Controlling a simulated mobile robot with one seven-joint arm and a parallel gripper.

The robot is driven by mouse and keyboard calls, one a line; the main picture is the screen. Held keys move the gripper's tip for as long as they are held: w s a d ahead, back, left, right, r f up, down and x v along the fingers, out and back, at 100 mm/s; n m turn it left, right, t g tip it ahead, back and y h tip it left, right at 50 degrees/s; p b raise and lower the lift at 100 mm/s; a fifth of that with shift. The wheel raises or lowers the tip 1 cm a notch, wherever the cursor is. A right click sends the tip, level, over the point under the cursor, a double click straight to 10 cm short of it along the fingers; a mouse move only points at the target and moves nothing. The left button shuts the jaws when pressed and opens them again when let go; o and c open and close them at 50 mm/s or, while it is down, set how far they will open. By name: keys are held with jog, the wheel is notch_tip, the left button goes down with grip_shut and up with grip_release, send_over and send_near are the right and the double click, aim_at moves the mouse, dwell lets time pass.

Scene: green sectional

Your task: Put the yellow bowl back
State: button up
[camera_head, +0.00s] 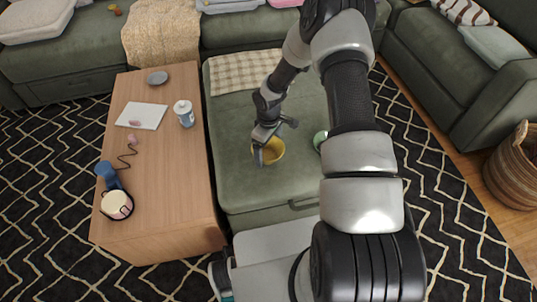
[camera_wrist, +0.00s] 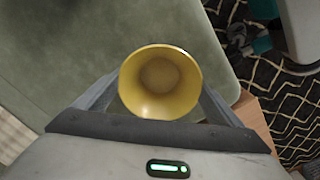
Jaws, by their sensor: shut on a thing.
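The yellow bowl (camera_head: 269,150) is at my gripper (camera_head: 268,140), over the green seat cushion left of my arm in the head view. In the wrist view the yellow bowl (camera_wrist: 160,82) lies between the two fingers of my gripper (camera_wrist: 160,95), its opening facing the camera, and it looks empty. The fingers are shut on it. I cannot tell whether its base touches the cushion. The arm and gripper hide part of the bowl in the head view.
A wooden table (camera_head: 165,190) at the left holds a white bottle (camera_head: 184,113), a notebook (camera_head: 141,116), a grey dish (camera_head: 157,77), a blue lamp (camera_head: 108,177) and a round pot-like thing (camera_head: 117,204). A light green round thing (camera_head: 320,140) sits on the seat (camera_head: 235,185) beside my arm.

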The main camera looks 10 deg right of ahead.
aim_at(268, 156)
jog(key=shift+f, duration=1.35)
jog(key=shift+f+b, duration=0.2)
jog(key=shift+b, duration=0.2)
jog(key=o, duration=1)
jog(key=shift+o, duration=0.2)
jog(key=shift+r, duration=0.15)
